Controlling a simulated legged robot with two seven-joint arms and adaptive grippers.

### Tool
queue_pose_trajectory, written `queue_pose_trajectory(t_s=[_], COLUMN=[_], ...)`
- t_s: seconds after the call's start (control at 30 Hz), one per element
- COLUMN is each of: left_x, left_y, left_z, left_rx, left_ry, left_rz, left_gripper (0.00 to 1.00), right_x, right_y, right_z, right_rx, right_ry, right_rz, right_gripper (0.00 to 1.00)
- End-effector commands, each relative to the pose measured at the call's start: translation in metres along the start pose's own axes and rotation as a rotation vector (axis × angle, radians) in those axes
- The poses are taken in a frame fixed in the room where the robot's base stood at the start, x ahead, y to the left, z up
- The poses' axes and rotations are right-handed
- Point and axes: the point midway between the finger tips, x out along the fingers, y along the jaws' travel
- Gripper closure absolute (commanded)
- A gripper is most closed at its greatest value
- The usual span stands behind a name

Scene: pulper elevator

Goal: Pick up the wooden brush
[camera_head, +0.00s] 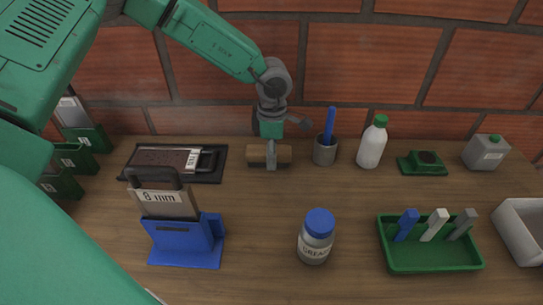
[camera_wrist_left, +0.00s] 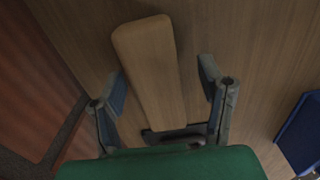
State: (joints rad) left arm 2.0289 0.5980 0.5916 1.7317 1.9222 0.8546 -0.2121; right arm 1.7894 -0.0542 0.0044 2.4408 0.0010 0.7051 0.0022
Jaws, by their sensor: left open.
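The wooden brush (camera_head: 285,154) lies on the table near the brick wall, its long side running left to right in the head view. In the left wrist view its plain wooden body (camera_wrist_left: 150,70) passes between my two fingers; no bristles show. My left gripper (camera_head: 270,150) points down over the middle of the brush, with one grey finger in front of it. In the left wrist view the gripper (camera_wrist_left: 163,84) is open, with a finger on each side of the brush and gaps visible. My right gripper is not in view.
Left of the brush is a dark tray (camera_head: 218,170); right is a grey cup (camera_head: 325,153) with a blue handle, then a white bottle (camera_head: 372,147). Nearer are a blue stand (camera_head: 185,245), a blue-lidded jar (camera_head: 316,238) and a green tray (camera_head: 432,260). The table between is clear.

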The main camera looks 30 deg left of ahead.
Motion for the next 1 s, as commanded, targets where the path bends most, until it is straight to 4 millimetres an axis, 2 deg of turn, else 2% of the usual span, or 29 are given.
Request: queue_pose_trajectory(t_s=[0.13,0.17,0.3,0.33,0.67,0.77,1.0], left_x=[0.001,0.001,0.002,0.002,-0.002,-0.015,-0.065], left_y=[0.002,0.002,0.003,0.003,0.001,0.002,0.002], left_z=[-0.003,-0.004,-0.005,-0.005,-0.002,-0.001,-0.003], left_rx=[-0.002,-0.002,-0.002,-0.002,-0.003,-0.003,-0.004], left_ry=[-0.003,-0.004,-0.004,-0.004,0.002,-0.002,-0.005], left_rz=[-0.002,-0.002,-0.003,-0.003,-0.003,-0.001,0.000], left_gripper=[0.38,0.41,0.91,0.94,0.94,0.94,0.94], right_x=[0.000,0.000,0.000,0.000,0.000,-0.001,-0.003], right_y=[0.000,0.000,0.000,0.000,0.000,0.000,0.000], right_z=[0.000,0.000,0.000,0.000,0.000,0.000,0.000], right_rx=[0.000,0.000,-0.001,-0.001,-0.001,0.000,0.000], right_ry=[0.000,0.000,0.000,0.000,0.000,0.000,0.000], right_rz=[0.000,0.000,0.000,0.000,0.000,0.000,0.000], right_gripper=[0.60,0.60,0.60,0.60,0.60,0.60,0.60])
